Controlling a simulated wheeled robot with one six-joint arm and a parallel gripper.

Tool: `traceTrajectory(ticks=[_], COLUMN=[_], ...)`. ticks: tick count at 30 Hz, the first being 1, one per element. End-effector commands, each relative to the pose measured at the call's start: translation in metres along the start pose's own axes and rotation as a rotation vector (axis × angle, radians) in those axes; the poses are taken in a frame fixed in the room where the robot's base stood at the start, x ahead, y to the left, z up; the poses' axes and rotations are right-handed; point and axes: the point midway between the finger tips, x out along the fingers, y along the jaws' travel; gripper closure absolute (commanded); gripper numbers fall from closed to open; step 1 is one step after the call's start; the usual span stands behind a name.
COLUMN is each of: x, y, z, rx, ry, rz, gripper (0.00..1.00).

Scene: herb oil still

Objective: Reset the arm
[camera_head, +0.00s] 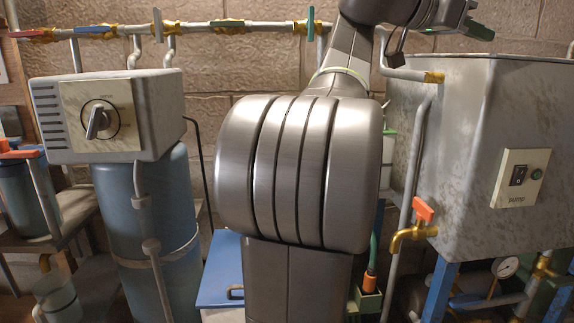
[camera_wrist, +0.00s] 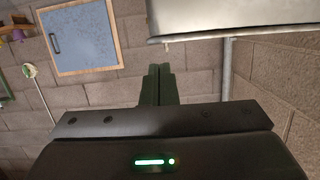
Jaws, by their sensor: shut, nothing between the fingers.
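My gripper (camera_wrist: 159,84) shows in the wrist view with its two dark fingers together and nothing between them. In the head view my grey arm rises through the middle and bends to the upper right. The dark green fingers of my gripper (camera_head: 479,30) show there at the top right, above the large grey metal tank (camera_head: 450,130). In the wrist view the fingers point towards a block wall, with free space around them.
A blue cylinder (camera_head: 150,220) with a grey dial box (camera_head: 110,115) stands at left. A pipe (camera_head: 190,28) with several valves runs along the wall. An orange-handled tap (camera_head: 412,232) juts from the tank side. The wrist view shows a blue framed panel (camera_wrist: 82,38).

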Motion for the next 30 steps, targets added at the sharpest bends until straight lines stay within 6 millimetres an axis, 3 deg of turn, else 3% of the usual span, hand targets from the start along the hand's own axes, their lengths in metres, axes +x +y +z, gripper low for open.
traceTrajectory(ticks=[6,12,30], x=[0.040,0.061,0.064], y=[0.000,0.000,0.003], z=[0.002,0.001,-0.001], rx=[-0.001,-0.001,-0.005], ry=[-0.002,-0.003,-0.002], rz=[0.004,0.003,-0.002], gripper=[1.00,1.00,1.00])
